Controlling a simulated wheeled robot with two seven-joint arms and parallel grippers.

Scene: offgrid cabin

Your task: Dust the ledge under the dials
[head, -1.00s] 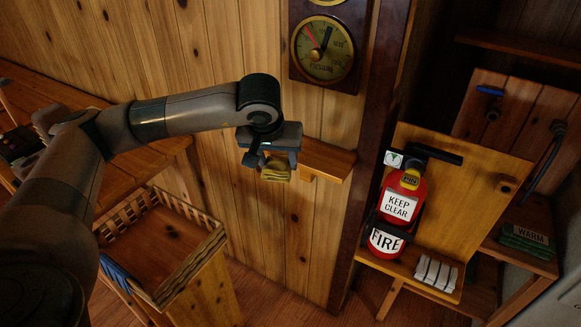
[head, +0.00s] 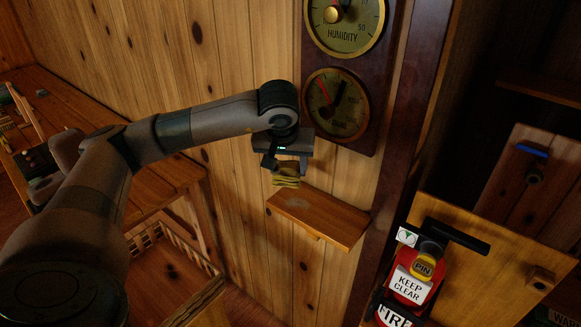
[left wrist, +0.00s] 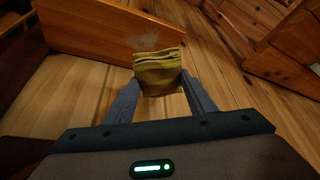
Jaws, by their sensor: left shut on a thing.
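The ledge (head: 335,225) is a short wooden shelf on the plank wall, below the humidity dial (head: 343,22) and a second dial (head: 337,103). A pale dusty patch (head: 298,203) lies on its left part. My left gripper (head: 285,171) is shut on a folded yellow cloth (head: 287,182), which hangs above the ledge's left end, seemingly clear of it. In the left wrist view, the cloth (left wrist: 158,75) sits between the fingers, and the ledge (left wrist: 90,27) and a greyish patch (left wrist: 150,41) show beyond it. My right gripper is not in view.
A dark post (head: 392,130) stands just right of the ledge. A red fire extinguisher (head: 412,285) hangs on a wooden board at lower right. A wooden bench (head: 150,195) and a slatted crate (head: 165,245) are at left, below my arm.

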